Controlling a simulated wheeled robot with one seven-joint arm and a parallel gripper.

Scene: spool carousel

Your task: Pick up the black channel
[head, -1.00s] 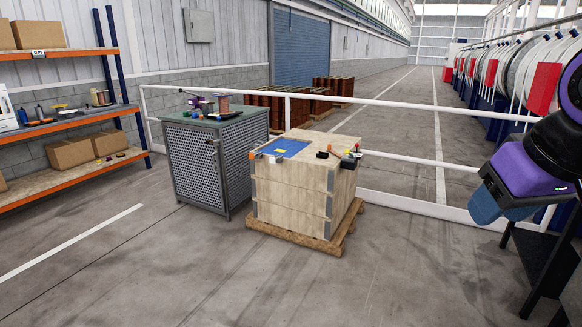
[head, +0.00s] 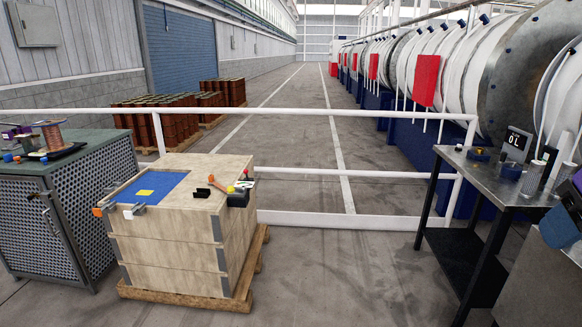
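I cannot tell for sure which object is the black channel. A dark box-like piece (head: 238,199) sits at the right corner of the wooden crate's top (head: 180,225), with small coloured items at it. A smaller black piece (head: 202,193) lies left of it, by an orange-handled tool (head: 220,184). A flat black piece (head: 62,151) lies under the spool on the green-topped cabinet. Part of my arm (head: 562,222) shows at the right edge, well apart from the crate. My gripper's fingertips are not visible.
The crate stands on a pallet (head: 190,297), with a blue sheet (head: 150,187) on top. The mesh cabinet (head: 70,210) stands left. A white railing (head: 300,110) runs behind. A steel table (head: 480,175) stands right. Floor between crate and steel table is clear.

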